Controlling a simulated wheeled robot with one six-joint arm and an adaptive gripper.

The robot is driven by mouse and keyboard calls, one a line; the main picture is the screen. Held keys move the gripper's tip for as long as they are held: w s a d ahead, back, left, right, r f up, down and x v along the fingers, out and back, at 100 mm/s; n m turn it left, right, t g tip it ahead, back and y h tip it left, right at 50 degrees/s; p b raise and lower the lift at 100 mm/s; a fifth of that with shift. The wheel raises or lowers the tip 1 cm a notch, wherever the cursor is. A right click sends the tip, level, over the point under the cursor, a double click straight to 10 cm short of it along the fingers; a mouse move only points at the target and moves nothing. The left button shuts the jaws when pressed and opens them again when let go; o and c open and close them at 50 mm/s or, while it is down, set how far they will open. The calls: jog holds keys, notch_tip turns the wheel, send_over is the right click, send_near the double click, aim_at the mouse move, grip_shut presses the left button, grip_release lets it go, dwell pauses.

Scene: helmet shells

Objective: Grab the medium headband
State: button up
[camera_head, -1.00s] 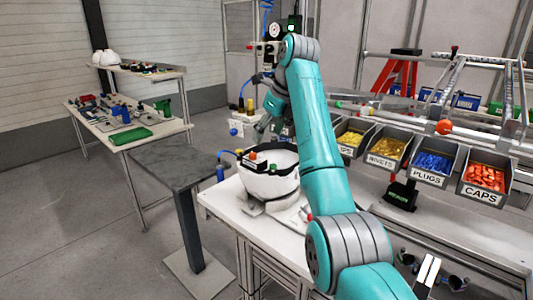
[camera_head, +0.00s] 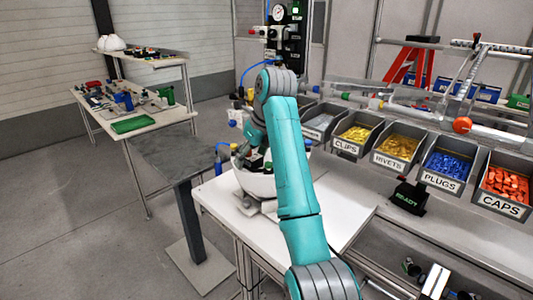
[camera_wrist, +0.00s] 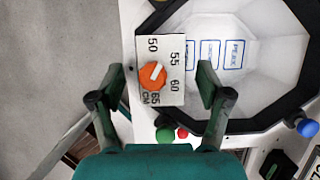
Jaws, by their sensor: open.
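My gripper (camera_wrist: 160,70) is open in the wrist view, its two green and black fingers apart and empty. Between and below them in the picture is a dial plate with an orange knob (camera_wrist: 153,77), marked 50, 55, 60, 65 CM. Beside it is a white faceted bowl-like shell (camera_wrist: 270,50) with a thick black rim and blue-framed labels inside. In the head view the white shell (camera_head: 258,184) sits on a white bench, and my gripper is at its top, partly hidden by my arm. I cannot make out a medium headband for certain.
The white bench (camera_head: 310,225) has free room right of the shell. Labelled bins, including blue plugs (camera_head: 445,165) and orange caps (camera_head: 506,184), stand behind it. A grey pedestal table (camera_head: 180,155) stands at left. A blue knob (camera_wrist: 307,127) is near the shell.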

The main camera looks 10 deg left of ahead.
jog(key=shift+f, duration=0.1)
jog(key=c, duration=1.3)
jog(key=shift+d, duration=0.1)
